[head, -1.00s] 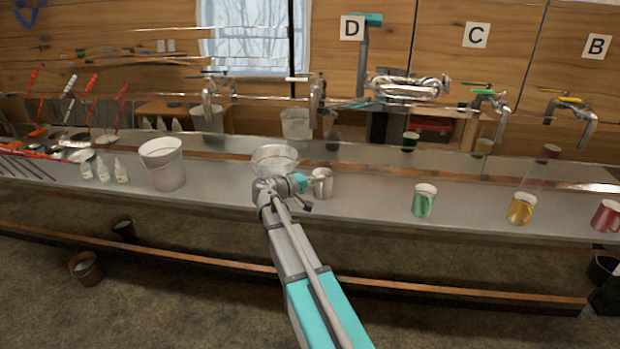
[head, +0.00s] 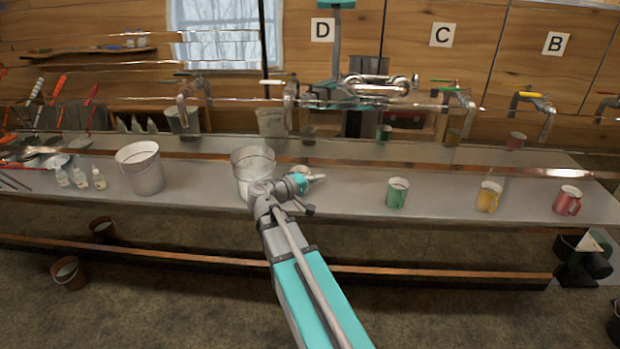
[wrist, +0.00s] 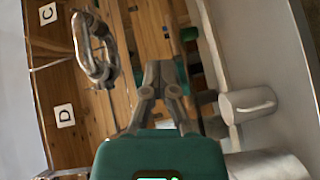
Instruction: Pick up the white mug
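In the head view the mug (head: 302,169) is mostly hidden behind my gripper (head: 317,178), on the metal counter. In the wrist view my gripper (wrist: 160,66) has its fingertips close together with nothing seen between them. My fingers point past the mug toward the wall side.
A metal bucket (head: 253,162) stands close left of my gripper, and another bucket (head: 141,170) is farther left. Green (head: 397,193), yellow (head: 489,197) and red (head: 567,200) mugs stand to the right on the counter (head: 350,196). Taps and pipes (head: 378,87) are behind.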

